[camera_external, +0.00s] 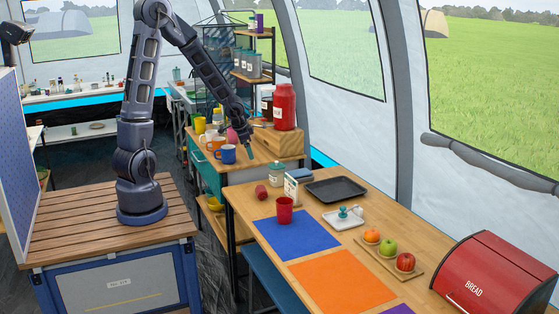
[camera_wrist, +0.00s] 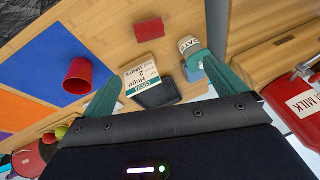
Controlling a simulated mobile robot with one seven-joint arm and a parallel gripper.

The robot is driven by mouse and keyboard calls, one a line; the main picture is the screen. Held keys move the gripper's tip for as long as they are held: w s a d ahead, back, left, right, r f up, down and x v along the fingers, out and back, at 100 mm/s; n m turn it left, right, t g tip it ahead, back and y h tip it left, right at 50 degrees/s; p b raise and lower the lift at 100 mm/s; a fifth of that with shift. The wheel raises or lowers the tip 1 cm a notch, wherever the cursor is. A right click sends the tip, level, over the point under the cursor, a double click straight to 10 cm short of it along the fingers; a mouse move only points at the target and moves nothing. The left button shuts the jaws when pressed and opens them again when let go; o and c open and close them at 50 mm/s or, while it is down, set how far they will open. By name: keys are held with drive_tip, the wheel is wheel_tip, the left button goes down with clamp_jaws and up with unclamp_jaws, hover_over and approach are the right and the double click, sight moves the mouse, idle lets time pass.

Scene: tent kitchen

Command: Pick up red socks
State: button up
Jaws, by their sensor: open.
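A small red roll (camera_external: 261,192), which looks like the red socks, lies on the wooden table near its left back corner. It also shows at the top of the wrist view (camera_wrist: 149,30), beyond my fingertips and apart from them. My gripper (camera_external: 250,151) hangs above the area between the shelf counter and the table. In the wrist view its two green fingers (camera_wrist: 164,63) are spread apart with nothing held between them.
Near the roll stand a glass jar (camera_external: 277,173) and a small white box (camera_external: 291,188). A red cup (camera_external: 284,210) stands on the blue mat (camera_external: 306,243). A black tray (camera_external: 335,188) lies behind. A blue mug (camera_external: 226,154) and a large red container (camera_external: 284,106) stand on the counter.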

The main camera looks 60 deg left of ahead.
sight(261, 187)
drive_tip(key=shift+w+a+f+t+h, duration=0.15)
drive_tip(key=shift+w+f+h, duration=0.55)
drive_tip(key=shift+f, duration=2.2)
drive_tip(key=shift+w+a+f+t+h, duration=0.2)
drive_tip(key=shift+w+f, duration=0.85)
drive_tip(key=shift+f, duration=1.85)
drive_tip(key=shift+w+a+f+g+h, duration=0.1)
drive_tip(key=shift+w+a+f+h, duration=0.55)
drive_tip(key=shift+f, duration=2.25)
drive_tip(key=shift+y, duration=0.25)
drive_tip(key=shift+d+x, duration=0.1)
drive_tip(key=shift+x, duration=1.35)
drive_tip(key=shift+d+x, duration=0.15)
drive_tip(key=shift+x, duration=1.35)
drive_tip(key=c, duration=1)
drive_tip(key=shift+r, duration=0.2)
drive_tip(key=shift+c, duration=0.2)
